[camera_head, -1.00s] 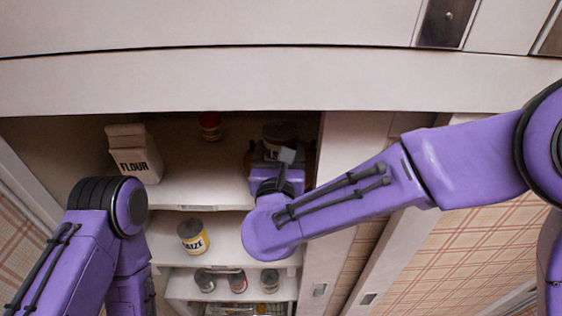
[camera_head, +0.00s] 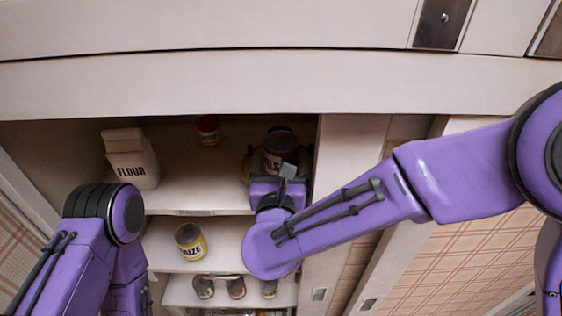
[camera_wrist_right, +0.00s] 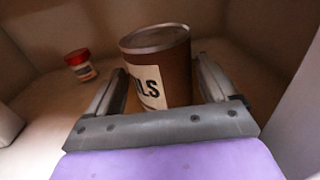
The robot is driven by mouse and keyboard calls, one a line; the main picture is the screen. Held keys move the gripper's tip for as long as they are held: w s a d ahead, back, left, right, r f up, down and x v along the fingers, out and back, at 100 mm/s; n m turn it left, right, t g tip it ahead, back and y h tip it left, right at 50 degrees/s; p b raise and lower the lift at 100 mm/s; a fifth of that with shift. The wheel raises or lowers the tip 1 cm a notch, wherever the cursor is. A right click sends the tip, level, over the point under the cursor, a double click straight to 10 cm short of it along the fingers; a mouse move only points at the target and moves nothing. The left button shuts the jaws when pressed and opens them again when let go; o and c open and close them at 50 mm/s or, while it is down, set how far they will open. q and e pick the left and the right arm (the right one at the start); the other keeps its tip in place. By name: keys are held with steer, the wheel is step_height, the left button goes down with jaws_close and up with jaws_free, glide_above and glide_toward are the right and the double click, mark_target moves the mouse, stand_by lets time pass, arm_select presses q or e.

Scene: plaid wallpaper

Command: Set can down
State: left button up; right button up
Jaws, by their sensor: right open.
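A brown can with a cream label (camera_wrist_right: 160,72) stands upright on the upper shelf of the cupboard. It also shows in the head view (camera_head: 277,150), partly hidden by my right gripper. My right gripper (camera_wrist_right: 158,85) is open, with one finger on each side of the can; I cannot tell whether either finger touches it. In the head view the right gripper (camera_head: 280,172) reaches into the right part of the upper shelf. My left arm is at the lower left, and its gripper is not visible.
A flour bag (camera_head: 131,158) stands at the left of the upper shelf (camera_head: 190,190). A small red-lidded jar (camera_head: 208,130) stands further back. A yellow-labelled can (camera_head: 191,242) is on the shelf below, with several cans lower down. The cupboard's side wall is close on the right.

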steer(key=s+b, duration=0.3)
steer(key=s, duration=0.8)
steer(key=shift+a, duration=0.35)
